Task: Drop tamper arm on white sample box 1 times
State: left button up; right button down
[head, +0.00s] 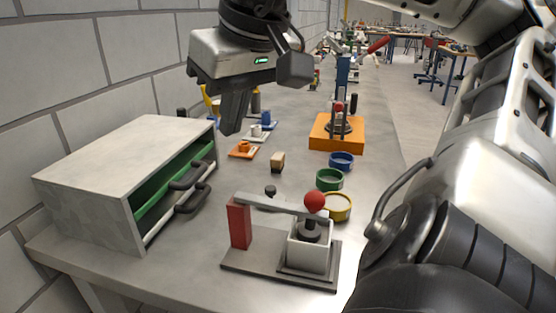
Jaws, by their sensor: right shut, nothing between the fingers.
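The tamper arm (268,203) is a grey bar hinged on a red post (239,224), with a red ball knob (315,201) at its free end. It lies about level, and its dark round foot (311,231) is down at the open top of the white sample box (307,256). The box stands on a grey base plate (257,264); whether the foot touches the contents I cannot tell. My right gripper (232,124) is shut and empty, above and behind the tamper, apart from it. My left gripper is out of view.
A grey cabinet (112,155) with a green interior and dark handles stands at left by the wall. Yellow (345,214), green (328,186) and blue (341,167) round dishes line up behind the tamper. An orange stand (322,142) with a blue post is farther back. A small tan block (277,165) lies mid-table.

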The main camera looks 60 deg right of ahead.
pick_arm(q)
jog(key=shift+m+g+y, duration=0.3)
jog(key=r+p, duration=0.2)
jog(key=p, duration=0.2)
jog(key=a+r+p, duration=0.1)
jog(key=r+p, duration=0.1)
jog(key=p, duration=0.2)
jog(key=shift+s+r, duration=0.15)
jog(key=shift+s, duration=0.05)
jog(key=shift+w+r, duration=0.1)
